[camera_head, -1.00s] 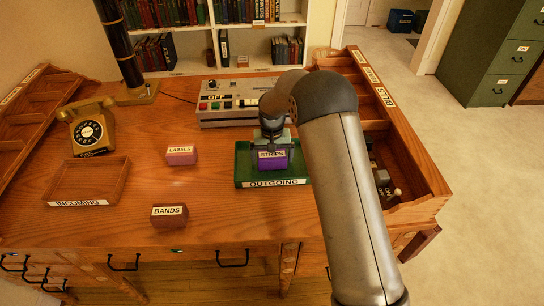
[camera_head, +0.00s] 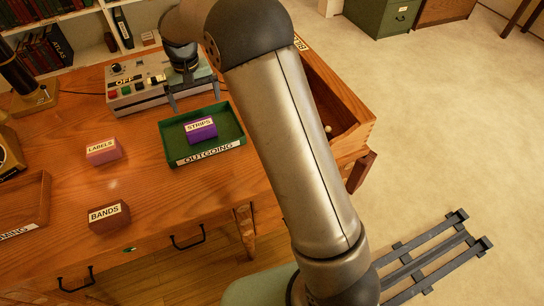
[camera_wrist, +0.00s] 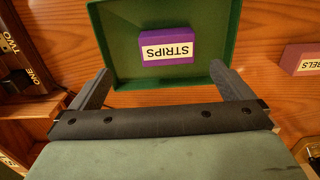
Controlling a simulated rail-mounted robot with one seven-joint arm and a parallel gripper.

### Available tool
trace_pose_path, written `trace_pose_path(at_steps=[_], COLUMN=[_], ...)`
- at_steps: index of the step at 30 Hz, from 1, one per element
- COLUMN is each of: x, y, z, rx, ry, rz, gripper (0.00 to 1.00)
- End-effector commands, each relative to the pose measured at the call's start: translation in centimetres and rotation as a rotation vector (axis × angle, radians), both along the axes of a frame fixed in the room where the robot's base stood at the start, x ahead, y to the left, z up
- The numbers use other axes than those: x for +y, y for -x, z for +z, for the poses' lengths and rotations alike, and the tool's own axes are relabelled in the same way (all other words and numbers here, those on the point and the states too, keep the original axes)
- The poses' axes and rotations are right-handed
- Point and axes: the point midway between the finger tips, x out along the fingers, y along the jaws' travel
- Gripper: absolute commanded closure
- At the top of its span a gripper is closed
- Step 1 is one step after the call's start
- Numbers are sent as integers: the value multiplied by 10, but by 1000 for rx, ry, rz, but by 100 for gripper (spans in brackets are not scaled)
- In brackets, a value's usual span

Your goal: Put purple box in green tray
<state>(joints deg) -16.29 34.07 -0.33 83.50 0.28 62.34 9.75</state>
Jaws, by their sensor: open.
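The purple box labelled STRIPS (camera_head: 203,135) lies in the green tray labelled OUTGOING (camera_head: 226,119), near the middle of its floor, with its label showing. It also shows in the wrist view as the purple box (camera_wrist: 150,38) inside the green tray (camera_wrist: 115,45). My gripper (camera_head: 194,98) is open and empty, behind the tray's far edge in the head view. In the wrist view the fingers of my gripper (camera_wrist: 161,70) are spread wide near the tray's edge, apart from the box.
A pink LABELS box (camera_head: 103,152) and a brown BANDS box (camera_head: 110,219) stand left of the tray. A switch console (camera_head: 135,88) is behind it, close to my gripper. A wooden INCOMING tray (camera_head: 22,200) is at far left. A wooden organiser (camera_head: 335,105) lines the desk's right side.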

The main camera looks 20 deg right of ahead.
Motion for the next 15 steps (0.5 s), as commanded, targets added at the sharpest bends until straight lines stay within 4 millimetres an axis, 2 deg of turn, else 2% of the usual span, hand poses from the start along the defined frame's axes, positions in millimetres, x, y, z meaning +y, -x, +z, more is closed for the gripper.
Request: trace_pose_path(at_steps=[1, 4, 7, 9, 12, 15], x=[-15, -48, -82, -103, -126, -140], y=[15, 60, 122, 168, 231, 282], z=[15, 41, 59, 64, 62, 52], rx=[-6, -12, -18, -22, -26, -30], ry=[-2, -5, -8, -9, -11, -11], rz=[-10, -24, -39, -49, -61, -71], gripper=[0, 0, 0, 0, 0, 0])
